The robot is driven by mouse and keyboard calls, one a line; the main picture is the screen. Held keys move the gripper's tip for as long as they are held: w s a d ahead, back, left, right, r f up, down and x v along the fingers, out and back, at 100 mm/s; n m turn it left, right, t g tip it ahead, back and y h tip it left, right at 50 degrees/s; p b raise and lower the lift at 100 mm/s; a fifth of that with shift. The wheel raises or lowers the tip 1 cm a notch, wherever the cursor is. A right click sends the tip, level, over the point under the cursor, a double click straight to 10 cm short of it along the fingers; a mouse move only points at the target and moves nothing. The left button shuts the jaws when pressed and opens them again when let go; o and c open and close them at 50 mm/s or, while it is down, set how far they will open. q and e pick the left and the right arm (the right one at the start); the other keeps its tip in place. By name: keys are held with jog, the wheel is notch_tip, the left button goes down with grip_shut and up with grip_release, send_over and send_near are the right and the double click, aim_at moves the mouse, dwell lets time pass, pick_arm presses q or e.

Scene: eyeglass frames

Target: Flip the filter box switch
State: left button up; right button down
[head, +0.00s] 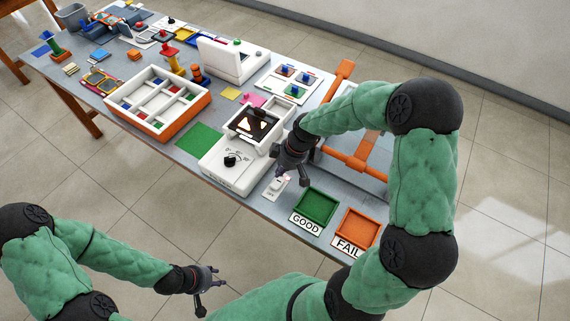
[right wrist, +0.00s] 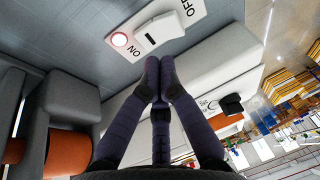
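The filter box switch is a small white plate (head: 274,194) near the table's front edge. In the right wrist view the white switch plate (right wrist: 183,30) is marked ON and OFF, with a raised switch body (right wrist: 153,33) and a round red light (right wrist: 119,39) by ON. My right gripper (right wrist: 159,66) has its fingertips together, with nothing seen between them. They appear in front of the switch in that view; contact cannot be told. In the head view the right gripper (head: 291,176) is over the switch and partly hides it. My left gripper (head: 208,290) is open and empty, off the table's front.
The white box with a black dial (head: 229,160) stands left of the switch. A green GOOD tray (head: 316,206) and an orange FAIL tray (head: 357,228) lie to its right. An orange frame (head: 345,160) stands behind. A divided parts box (head: 155,104) is farther left.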

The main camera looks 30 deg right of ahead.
aim_at(277, 184)
jog(key=shift+s+a+f+b, duration=0.2)
jog(key=shift+a+f, duration=0.1)
jog(key=shift+f, duration=0.35)
jog(key=shift+s+a+f+b, duration=0.15)
jog(key=shift+a+f+b, duration=0.1)
jog(key=shift+f, duration=0.35)
